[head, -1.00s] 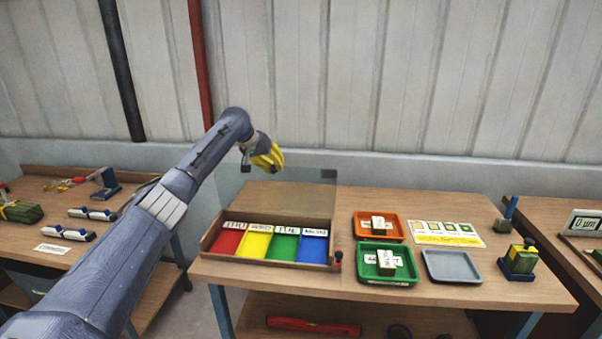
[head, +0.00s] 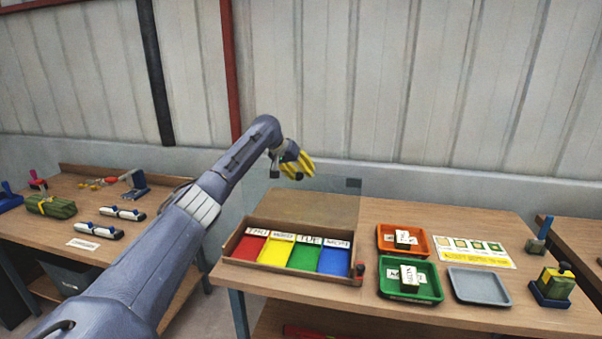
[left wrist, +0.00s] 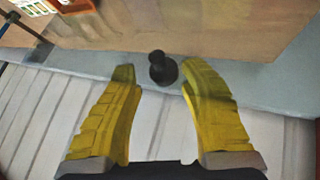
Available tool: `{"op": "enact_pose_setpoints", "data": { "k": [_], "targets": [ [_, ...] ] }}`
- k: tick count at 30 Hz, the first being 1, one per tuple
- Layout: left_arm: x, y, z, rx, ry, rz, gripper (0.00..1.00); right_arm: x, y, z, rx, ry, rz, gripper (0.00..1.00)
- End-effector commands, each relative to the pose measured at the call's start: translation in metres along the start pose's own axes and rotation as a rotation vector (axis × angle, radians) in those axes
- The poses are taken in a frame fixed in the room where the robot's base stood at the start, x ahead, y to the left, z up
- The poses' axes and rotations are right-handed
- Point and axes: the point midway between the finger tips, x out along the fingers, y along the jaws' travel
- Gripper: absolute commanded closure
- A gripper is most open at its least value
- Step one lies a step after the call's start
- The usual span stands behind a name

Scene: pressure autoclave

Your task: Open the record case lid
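The record case (head: 240,243) is a shallow wooden box with red, yellow, green and blue sections, labelled with weekdays. My left gripper (head: 303,168) has yellow fingers and is at the lid's upper edge. In the left wrist view its fingers (left wrist: 157,82) are apart, with a black knob (left wrist: 162,68) between and slightly beyond the tips, with gaps on both sides. My right gripper is out of view.
Right of the case are an orange tray (head: 383,246), a green tray (head: 432,288) with white-labelled blocks, and an empty grey tray (head: 480,286). The wall is close behind.

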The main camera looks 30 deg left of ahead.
Motion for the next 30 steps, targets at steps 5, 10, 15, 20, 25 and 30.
{"op": "enact_pose_setpoints", "data": {
  "k": [5,10,15,20,25,30],
  "targets": [
    [0.012,-0.007,0.012,-0.003,-0.025,-0.012,0.54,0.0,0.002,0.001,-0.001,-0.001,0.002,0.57],
    [0.008,-0.006,0.009,-0.002,-0.018,-0.009,0.54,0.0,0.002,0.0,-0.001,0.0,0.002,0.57],
    [0.002,-0.005,0.007,0.0,-0.014,-0.008,0.54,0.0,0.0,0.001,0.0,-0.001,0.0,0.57],
    [-0.019,-0.006,0.006,0.0,-0.012,-0.008,0.54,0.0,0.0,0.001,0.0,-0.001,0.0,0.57],
    [-0.05,-0.005,0.006,0.001,-0.013,-0.009,0.54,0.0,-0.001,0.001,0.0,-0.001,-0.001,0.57],
    [-0.077,-0.004,0.006,0.001,-0.015,-0.009,0.54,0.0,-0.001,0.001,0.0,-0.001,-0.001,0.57]
  ]
}}
